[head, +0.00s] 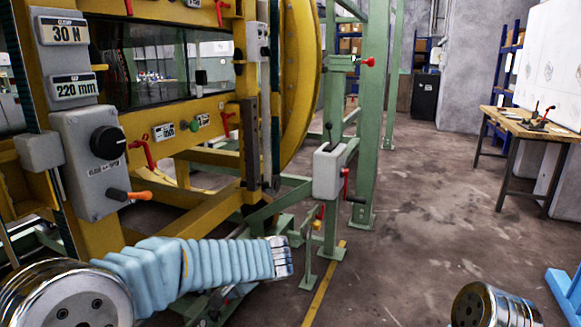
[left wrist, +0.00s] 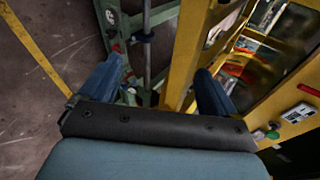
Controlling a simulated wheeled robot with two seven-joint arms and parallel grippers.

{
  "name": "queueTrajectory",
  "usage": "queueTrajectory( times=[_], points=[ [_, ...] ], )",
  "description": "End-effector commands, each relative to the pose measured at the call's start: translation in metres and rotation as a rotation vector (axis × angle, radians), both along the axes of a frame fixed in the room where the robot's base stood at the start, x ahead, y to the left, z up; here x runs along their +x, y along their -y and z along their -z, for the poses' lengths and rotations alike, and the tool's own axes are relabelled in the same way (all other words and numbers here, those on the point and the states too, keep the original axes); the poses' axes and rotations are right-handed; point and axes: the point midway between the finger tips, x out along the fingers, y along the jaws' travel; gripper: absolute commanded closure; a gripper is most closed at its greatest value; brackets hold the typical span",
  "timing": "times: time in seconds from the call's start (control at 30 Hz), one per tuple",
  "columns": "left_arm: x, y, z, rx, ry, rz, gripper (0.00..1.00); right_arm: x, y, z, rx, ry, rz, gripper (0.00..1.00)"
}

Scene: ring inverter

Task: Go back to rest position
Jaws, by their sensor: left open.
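My left arm, in a light blue ribbed sleeve, reaches from the lower left of the head view to the centre bottom, in front of the yellow and green machine (head: 185,122). The sleeve ends in a pale, dark-banded cuff; the fingers cannot be made out there. In the left wrist view, my left gripper (left wrist: 158,84) is open, its two blue fingers wide apart with nothing held between them. Yellow and green frame parts lie beyond the fingers. Only a metal joint of my right arm shows at the lower right of the head view; its gripper is out of view.
A grey control box (head: 88,165) with a black knob and orange-tipped lever stands above my left arm. A grey lever box (head: 329,171) is on the green frame. A wooden workbench (head: 521,127) stands at the far right. The concrete floor (head: 430,215) between is clear.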

Motion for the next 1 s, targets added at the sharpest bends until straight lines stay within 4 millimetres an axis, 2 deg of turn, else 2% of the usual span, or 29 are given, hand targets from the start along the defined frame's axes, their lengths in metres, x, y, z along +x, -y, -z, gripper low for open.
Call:
queueTrajectory(
  times=[0.03,0.13,0.2,0.27,0.3,0.37,0.4,0.43,0.53,0.7,0.83,1.0],
  points=[
    [-0.006,0.0,0.044,-0.057,-0.099,0.022,0.09,0.0,0.0,-0.001,0.0,0.0,0.0,0.09],
    [-0.032,0.009,0.129,-0.223,-0.284,0.055,0.09,0.0,0.0,-0.001,0.001,-0.001,0.0,0.09],
    [-0.058,0.018,0.185,-0.362,-0.4,0.055,0.09,0.0,-0.001,-0.002,0.001,0.0,-0.001,0.09],
    [-0.087,0.026,0.229,-0.5,-0.486,0.034,0.09,0.0,-0.001,-0.002,0.001,0.0,-0.001,0.09],
    [-0.109,0.034,0.257,-0.603,-0.535,0.009,0.09,0.0,-0.001,-0.002,0.001,0.0,-0.001,0.09],
    [-0.144,0.046,0.295,-0.776,-0.586,-0.056,0.09,0.0,-0.001,-0.003,0.001,0.0,-0.001,0.09],
    [-0.168,0.054,0.318,-0.898,-0.599,-0.124,0.09,0.0,-0.001,-0.003,0.001,-0.001,-0.002,0.09],
    [-0.183,0.059,0.331,-0.981,-0.595,-0.177,0.09,0.0,-0.001,-0.004,0.002,-0.001,-0.002,0.09],
    [-0.219,0.066,0.36,-1.171,-0.522,-0.369,0.09,-0.001,-0.001,-0.005,0.002,-0.001,-0.003,0.09],
    [-0.251,0.054,0.384,-1.263,-0.375,-0.599,0.09,-0.001,-0.002,-0.005,0.002,-0.001,-0.003,0.09],
    [-0.259,0.047,0.388,-1.266,-0.326,-0.655,0.09,-0.001,-0.002,-0.005,0.002,-0.002,-0.003,0.09],
    [-0.258,0.047,0.389,-1.266,-0.321,-0.658,0.09,-0.001,-0.002,-0.005,0.002,-0.002,-0.003,0.09]
  ],
)
